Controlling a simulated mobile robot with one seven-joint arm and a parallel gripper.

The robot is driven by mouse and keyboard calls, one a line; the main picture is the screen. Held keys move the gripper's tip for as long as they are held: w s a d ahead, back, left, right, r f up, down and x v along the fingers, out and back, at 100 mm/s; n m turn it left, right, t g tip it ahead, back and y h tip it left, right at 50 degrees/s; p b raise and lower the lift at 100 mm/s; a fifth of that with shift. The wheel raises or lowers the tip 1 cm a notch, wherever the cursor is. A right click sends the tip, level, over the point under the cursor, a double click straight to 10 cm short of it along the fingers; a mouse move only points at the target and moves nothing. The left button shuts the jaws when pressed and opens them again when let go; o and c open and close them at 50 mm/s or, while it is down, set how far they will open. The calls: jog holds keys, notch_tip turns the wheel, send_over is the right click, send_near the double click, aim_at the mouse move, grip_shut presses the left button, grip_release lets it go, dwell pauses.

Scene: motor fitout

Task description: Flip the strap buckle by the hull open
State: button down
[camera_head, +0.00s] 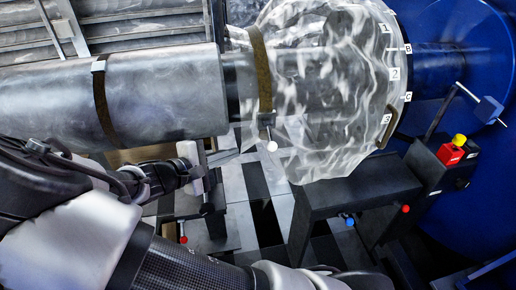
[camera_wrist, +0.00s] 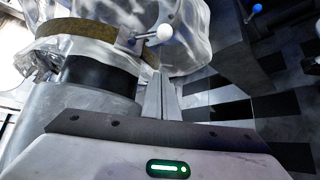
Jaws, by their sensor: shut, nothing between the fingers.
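A brown strap (camera_head: 262,70) runs around the clear plastic wrap, beside the dark neck at the end of the grey cylindrical hull (camera_head: 165,90). Its buckle lever with a white ball knob (camera_head: 271,146) hangs at the strap's lower edge. In the wrist view the strap (camera_wrist: 85,27) crosses at upper left and the white knob (camera_wrist: 164,32) lies just beyond the fingertips. My gripper (camera_head: 236,154) is shut and empty, its fingers pointing toward the knob from the left. In the wrist view the fingertips (camera_wrist: 161,75) appear slightly apart from the knob. The buckle's base is partly hidden.
A second brown strap (camera_head: 103,105) circles the hull. Clear wrap (camera_head: 325,85) bulges over a disc with numbered labels. A dark stand (camera_head: 350,195) with blue and red knobs is at lower right, near a red-and-yellow button box (camera_head: 452,152). Checkered floor shows below.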

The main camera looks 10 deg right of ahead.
aim_at(270, 137)
jog(key=w+d+f+b, duration=0.1)
jog(key=w+d, duration=0.1)
jog(key=d, duration=0.7)
jog(key=shift+w+f+b, duration=0.2)
jog(key=shift+f+b, duration=0.05)
jog(key=shift+b, duration=0.05)
jog(key=shift+r+p, duration=0.15)
jog(key=shift+p, duration=0.15)
